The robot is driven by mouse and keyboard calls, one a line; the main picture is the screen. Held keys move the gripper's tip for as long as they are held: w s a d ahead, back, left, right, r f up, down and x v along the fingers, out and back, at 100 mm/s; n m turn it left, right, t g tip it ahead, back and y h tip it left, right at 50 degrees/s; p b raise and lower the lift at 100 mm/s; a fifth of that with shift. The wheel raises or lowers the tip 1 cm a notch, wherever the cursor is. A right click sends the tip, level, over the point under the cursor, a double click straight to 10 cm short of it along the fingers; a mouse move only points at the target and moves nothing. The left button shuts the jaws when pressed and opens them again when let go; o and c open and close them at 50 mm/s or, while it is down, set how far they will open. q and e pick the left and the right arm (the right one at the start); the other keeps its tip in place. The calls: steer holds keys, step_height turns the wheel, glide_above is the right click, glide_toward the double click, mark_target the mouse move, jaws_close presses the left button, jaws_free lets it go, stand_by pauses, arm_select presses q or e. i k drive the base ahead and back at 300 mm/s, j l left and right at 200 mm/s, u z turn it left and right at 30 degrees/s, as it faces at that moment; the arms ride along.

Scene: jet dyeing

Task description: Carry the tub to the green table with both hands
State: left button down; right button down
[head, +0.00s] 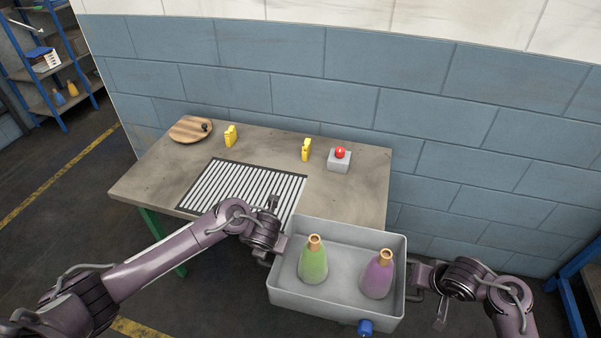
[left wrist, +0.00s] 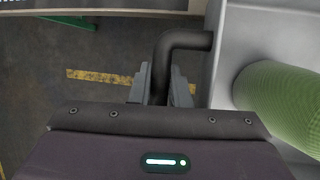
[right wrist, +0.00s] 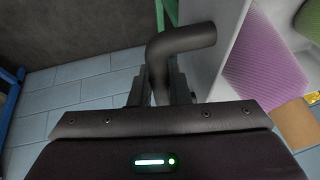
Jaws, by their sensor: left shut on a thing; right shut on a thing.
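The grey tub (head: 340,233) is in front of the table's front right part in the head view. My left gripper (head: 276,246) is shut on the tub's left handle, a dark bent bar (left wrist: 180,42) in the left wrist view. My right gripper (head: 413,278) is shut on the right handle, a dark bar (right wrist: 182,42) in the right wrist view. The table (head: 353,196) has a grey-brown top and green legs. The tub hides part of its front edge.
On the table are a dark slatted grate (head: 240,187), a round wooden board (head: 190,131), two yellow pieces (head: 231,136) (head: 306,150) and a grey box with a red button (head: 339,160). A blue brick wall stands behind. A blue shelf (head: 50,75) stands at the far left.

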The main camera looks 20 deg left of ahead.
mark_target(247, 187)
steer(key=i+j, duration=0.2)
steer(key=j, duration=0.2)
steer(key=i+j, duration=0.15)
steer(key=j, duration=0.25)
steer(key=i+j, duration=0.2)
steer(key=j, duration=0.2)
steer(key=i+j, duration=0.15)
steer(key=j, duration=0.25)
steer(key=i+j, duration=0.2)
steer(key=j, duration=0.2)
